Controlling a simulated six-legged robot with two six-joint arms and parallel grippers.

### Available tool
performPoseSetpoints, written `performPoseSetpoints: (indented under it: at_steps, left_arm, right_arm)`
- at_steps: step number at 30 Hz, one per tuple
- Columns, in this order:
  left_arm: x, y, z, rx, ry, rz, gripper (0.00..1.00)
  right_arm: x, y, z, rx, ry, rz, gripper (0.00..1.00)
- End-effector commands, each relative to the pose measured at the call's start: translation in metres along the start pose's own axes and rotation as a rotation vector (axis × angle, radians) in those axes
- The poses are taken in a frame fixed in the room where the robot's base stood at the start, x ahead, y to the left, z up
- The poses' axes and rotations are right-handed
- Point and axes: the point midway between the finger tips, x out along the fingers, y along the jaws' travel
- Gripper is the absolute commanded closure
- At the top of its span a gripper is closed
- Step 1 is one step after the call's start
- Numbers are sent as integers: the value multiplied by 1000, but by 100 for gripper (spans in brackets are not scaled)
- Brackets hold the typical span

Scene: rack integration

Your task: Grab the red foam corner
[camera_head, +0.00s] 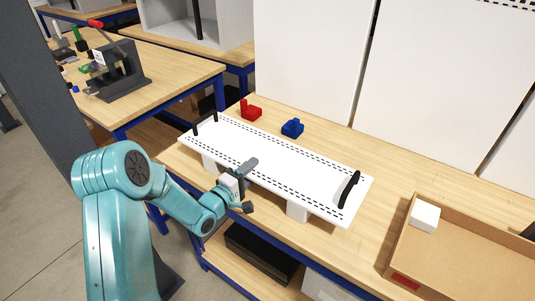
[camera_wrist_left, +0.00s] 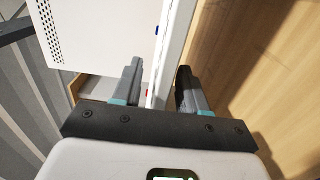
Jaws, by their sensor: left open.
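The red foam corner (camera_head: 250,110) lies on the wooden workbench in the head view, behind the far left end of a white slotted panel (camera_head: 270,168). It is L-shaped with one raised arm. My left gripper (camera_head: 249,186) is open and empty at the front long edge of the panel, well short of the red corner, with the panel between them. In the left wrist view its two fingers (camera_wrist_left: 158,82) are spread, with nothing held between them. I cannot make out the red corner for certain there. My right gripper is in neither view.
A blue foam corner (camera_head: 292,127) lies right of the red one. The panel has black handles (camera_head: 349,189) at both ends and stands on white blocks (camera_head: 298,211). A cardboard box (camera_head: 455,262) with a white block (camera_head: 424,216) sits at right. White cabinets (camera_head: 305,60) stand behind.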

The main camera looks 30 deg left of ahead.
Motion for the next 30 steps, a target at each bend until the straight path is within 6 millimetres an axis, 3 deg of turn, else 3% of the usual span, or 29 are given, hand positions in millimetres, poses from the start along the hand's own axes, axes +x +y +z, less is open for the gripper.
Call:
performPoseSetpoints:
  at_steps: [4,11,13,15,16,30]
  left_arm:
    - [17,1,0,0,-1,-1,57]
    - [19,0,0,0,0,-1,57]
    - [19,0,0,0,0,0,74]
    - [18,0,0,0,0,0,96]
    - [18,0,0,0,0,0,100]
    - [19,1,0,1,0,2,100]
  right_arm:
    - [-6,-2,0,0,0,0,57]
    - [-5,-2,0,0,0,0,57]
    - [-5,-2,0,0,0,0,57]
    - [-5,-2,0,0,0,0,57]
    - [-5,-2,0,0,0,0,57]
    - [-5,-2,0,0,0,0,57]
